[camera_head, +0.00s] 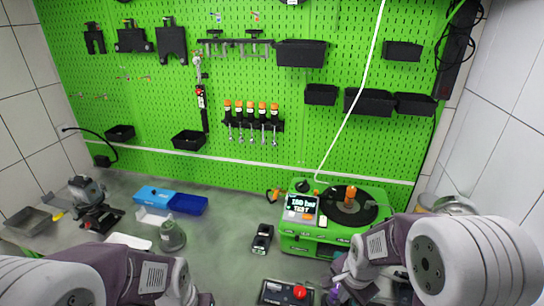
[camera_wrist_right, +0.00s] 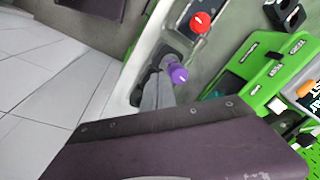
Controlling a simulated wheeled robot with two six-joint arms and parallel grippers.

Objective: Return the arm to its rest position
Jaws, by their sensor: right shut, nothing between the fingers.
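My right arm comes in from the right in the head view. Its gripper (camera_head: 340,284) is low near the front of the green pump testbench (camera_head: 303,242), shut and empty. In the right wrist view a large purple-brown part of my arm covers the lower middle. A purple knob (camera_wrist_right: 178,74) shows beside grey parts there. I cannot tell whether the gripper touches it. My left arm comes in at the lower left of the head view. Its gripper is mostly cut off by the bottom edge, so its fingers do not show clearly.
A box with a red button (camera_head: 299,292) lies close left of my right gripper. A black device (camera_head: 262,240), a blue bin (camera_head: 186,204) and a clamp tool (camera_head: 90,203) stand on the grey bench. The green pegboard (camera_head: 150,105) closes off the back. Some bench in the middle is clear.

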